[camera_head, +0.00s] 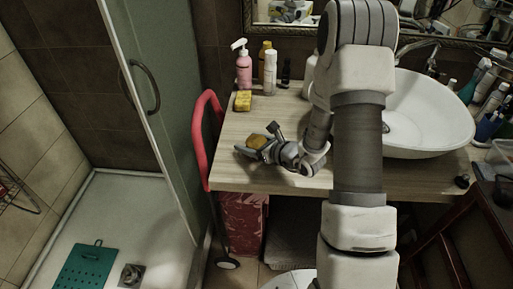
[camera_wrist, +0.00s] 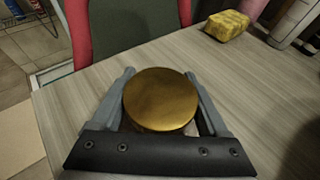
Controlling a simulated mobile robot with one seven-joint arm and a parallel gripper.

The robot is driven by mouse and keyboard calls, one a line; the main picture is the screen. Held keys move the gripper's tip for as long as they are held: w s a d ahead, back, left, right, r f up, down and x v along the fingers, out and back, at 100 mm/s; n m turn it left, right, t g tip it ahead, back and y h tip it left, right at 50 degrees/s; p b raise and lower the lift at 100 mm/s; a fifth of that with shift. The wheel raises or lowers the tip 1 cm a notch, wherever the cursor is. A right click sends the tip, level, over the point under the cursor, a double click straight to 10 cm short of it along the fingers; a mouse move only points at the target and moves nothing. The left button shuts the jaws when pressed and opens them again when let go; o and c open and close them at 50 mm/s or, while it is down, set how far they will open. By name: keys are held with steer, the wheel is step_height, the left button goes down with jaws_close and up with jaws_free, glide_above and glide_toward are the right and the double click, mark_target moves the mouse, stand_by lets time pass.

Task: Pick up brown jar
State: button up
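The brown jar shows in the wrist view as a round gold-brown lid (camera_wrist: 160,98), seen from above; its body is mostly hidden under the lid. In the head view the jar (camera_head: 257,141) is a small brownish shape at the counter's left front. My gripper (camera_wrist: 161,75) has one grey finger on each side of the jar, close along the lid's edges. The lid hides the inner faces of the fingers, so I cannot tell whether they press on the jar. In the head view my gripper (camera_head: 254,149) is low over the counter around the jar.
A yellow sponge (camera_head: 243,100) also shows in the wrist view (camera_wrist: 226,25). Behind it stand a pink pump bottle (camera_head: 244,66) and a white bottle (camera_head: 270,73). A white basin (camera_head: 430,112) is to the right. A red-framed item (camera_head: 199,140) stands by the wooden counter's (camera_head: 228,180) left edge.

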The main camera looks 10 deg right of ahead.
steer(key=c, duration=0.9)
steer(key=shift+r, duration=0.1)
